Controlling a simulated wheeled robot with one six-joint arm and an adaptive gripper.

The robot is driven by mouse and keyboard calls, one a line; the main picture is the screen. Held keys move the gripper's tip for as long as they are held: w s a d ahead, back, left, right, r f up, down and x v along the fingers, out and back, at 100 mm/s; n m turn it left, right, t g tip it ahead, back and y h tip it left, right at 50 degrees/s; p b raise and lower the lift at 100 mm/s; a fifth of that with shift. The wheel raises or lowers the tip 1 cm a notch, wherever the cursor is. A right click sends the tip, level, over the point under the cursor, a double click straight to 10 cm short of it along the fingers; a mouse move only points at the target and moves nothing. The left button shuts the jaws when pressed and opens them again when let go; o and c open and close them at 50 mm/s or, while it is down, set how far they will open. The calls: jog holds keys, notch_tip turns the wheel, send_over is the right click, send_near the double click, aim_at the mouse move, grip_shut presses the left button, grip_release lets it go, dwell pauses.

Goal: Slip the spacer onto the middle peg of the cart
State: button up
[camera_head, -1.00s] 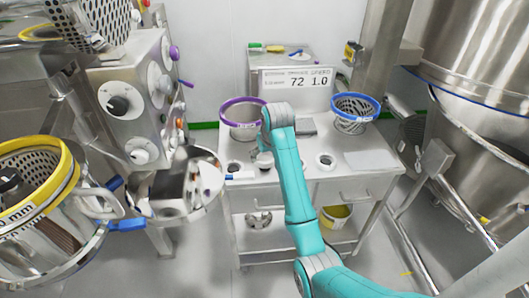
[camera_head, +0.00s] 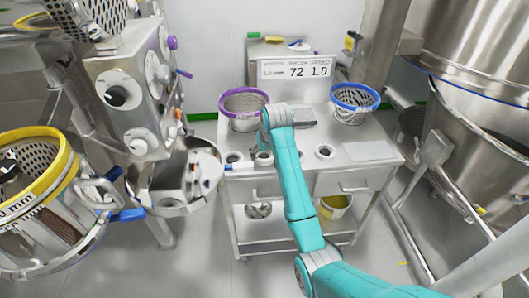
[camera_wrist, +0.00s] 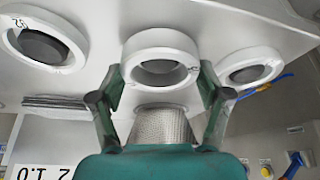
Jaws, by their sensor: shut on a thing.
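The steel cart (camera_head: 370,151) stands ahead of me, with a row of white rings along the front of its top. In the wrist view my gripper (camera_wrist: 160,82) is shut on the middle white ring, the spacer (camera_wrist: 160,42), with a finger on each side. The spacer also shows just below my wrist in the head view (camera_head: 264,159). Its hole looks grey, and I cannot tell whether it is around the middle peg or above it. Another ring with a dark centre (camera_wrist: 45,42), marked 02, is on its left, and a third (camera_wrist: 250,68) is on its right.
A purple-rimmed sieve (camera_head: 243,101) and a blue-rimmed sieve (camera_head: 354,97) stand at the back of the cart. A sign (camera_head: 297,71) is behind them. A blue pen (camera_head: 228,167) lies by the front left edge. Steel machines crowd both sides.

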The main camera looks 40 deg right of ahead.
aim_at(268, 159)
jog(key=o, duration=1.2)
jog(key=shift+o, duration=0.2)
jog(key=shift+v, duration=3.8)
